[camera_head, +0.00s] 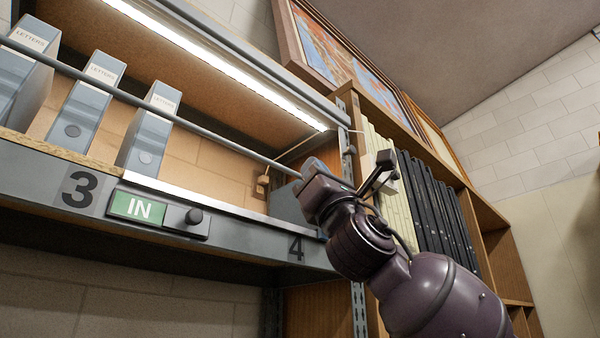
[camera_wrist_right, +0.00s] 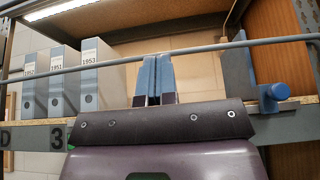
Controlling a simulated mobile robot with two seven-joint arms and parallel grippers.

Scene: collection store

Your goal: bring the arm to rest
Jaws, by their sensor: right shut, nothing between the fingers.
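My right arm comes in from the lower right in the head view. My right gripper (camera_head: 313,167) is raised in front of the shelf near the number 4 end, by the grey bar. In the right wrist view its blue fingers (camera_wrist_right: 153,80) are together with nothing between them. They point at the open part of the shelf, right of the box files. Whether the gripper touches the bar cannot be told. My left gripper is not in view.
A grey bar (camera_head: 150,113) runs along the shelf front. Grey box files (camera_head: 148,128) stand at the left. Dark binders (camera_head: 435,215) stand behind my right arm. Framed pictures (camera_head: 325,50) lean above.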

